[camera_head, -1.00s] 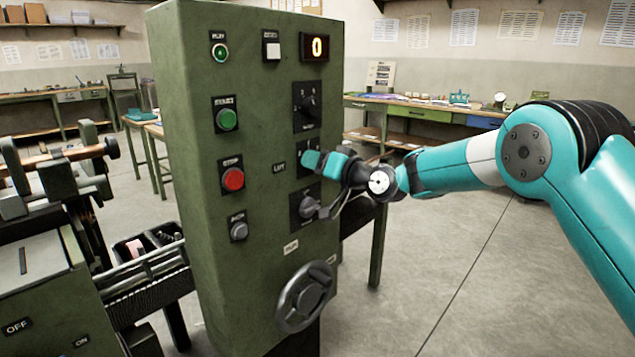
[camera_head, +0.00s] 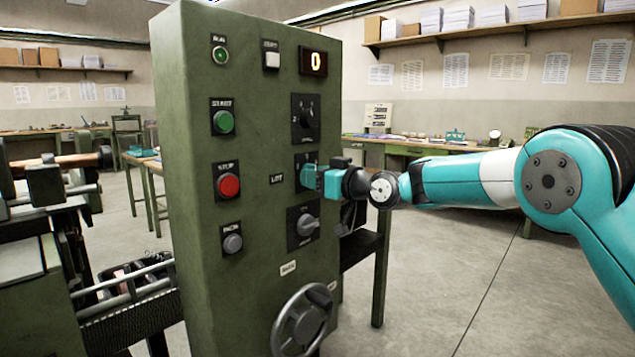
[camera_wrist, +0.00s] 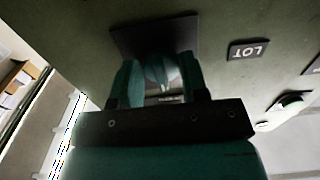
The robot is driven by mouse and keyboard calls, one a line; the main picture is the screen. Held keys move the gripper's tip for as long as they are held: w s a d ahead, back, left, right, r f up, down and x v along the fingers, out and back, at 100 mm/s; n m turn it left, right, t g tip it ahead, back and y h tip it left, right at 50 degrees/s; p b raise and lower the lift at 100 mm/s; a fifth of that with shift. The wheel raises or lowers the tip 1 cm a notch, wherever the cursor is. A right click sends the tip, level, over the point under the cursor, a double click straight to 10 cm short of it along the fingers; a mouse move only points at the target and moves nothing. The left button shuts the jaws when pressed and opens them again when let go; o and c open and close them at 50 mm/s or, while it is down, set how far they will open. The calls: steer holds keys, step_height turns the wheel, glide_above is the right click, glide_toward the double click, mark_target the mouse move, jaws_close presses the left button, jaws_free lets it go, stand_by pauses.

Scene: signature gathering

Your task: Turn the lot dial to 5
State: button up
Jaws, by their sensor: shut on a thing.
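The green control cabinet (camera_head: 255,165) stands in the middle of the head view. The LOT label (camera_head: 277,180) sits left of a black dial plate, and my gripper (camera_head: 308,178) covers most of that dial. In the wrist view my gripper (camera_wrist: 158,82) is shut on the lot dial (camera_wrist: 163,72), with a teal finger on each side of it. The LOT label also shows there (camera_wrist: 249,50). The dial's pointer and numbers are hidden, so I cannot tell its setting.
Another dial (camera_head: 306,112) is above and a grey switch (camera_head: 306,222) is below my gripper. Start (camera_head: 224,122) and stop (camera_head: 228,186) buttons are to the left. A handwheel (camera_head: 304,320) juts out at the bottom. Open floor lies to the right.

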stand_by(0.3)
steer(key=o, duration=0.9)
steer(key=b+v, duration=0.2)
steer(key=v, duration=1.5)
steer(key=shift+s+d, duration=0.15)
steer(key=shift+s, duration=0.1)
